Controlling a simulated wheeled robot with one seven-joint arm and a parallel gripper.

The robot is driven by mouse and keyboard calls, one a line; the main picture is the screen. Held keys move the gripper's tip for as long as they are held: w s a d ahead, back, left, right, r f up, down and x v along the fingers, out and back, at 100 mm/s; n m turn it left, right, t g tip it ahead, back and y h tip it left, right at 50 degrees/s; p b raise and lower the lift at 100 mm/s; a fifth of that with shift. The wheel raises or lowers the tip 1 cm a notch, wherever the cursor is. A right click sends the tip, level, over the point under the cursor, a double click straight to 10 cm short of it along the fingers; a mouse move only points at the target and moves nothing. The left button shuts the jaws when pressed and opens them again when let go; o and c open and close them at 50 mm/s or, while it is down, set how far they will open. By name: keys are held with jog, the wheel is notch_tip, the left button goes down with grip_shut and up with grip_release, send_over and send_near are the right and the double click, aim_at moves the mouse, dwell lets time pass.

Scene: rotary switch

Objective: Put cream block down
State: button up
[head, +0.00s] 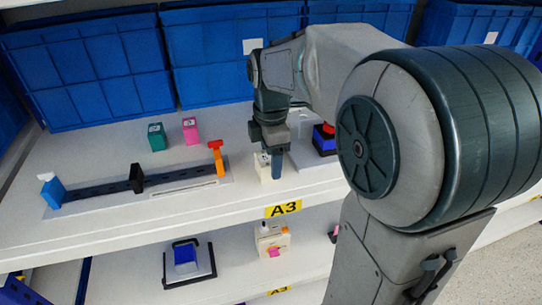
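The cream block (263,172) is in the head view at the front of the upper shelf, just above and left of the yellow A3 label. My gripper (269,160) points down at it from above. The other finger is not clearly seen, so I cannot tell whether the grip is closed on the block. The block looks upright, with its lower end at or very close to the shelf surface; a small gap cannot be ruled out.
A long dark rail (110,189) with blue, black and orange parts lies left on the shelf (95,160). Green (157,137) and pink (190,130) blocks stand behind it. A blue-and-red switch (325,138) is close on the right. Blue crates (100,65) line the back.

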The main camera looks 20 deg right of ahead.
jog(key=shift+o, duration=0.9)
jog(key=shift+r, duration=0.1)
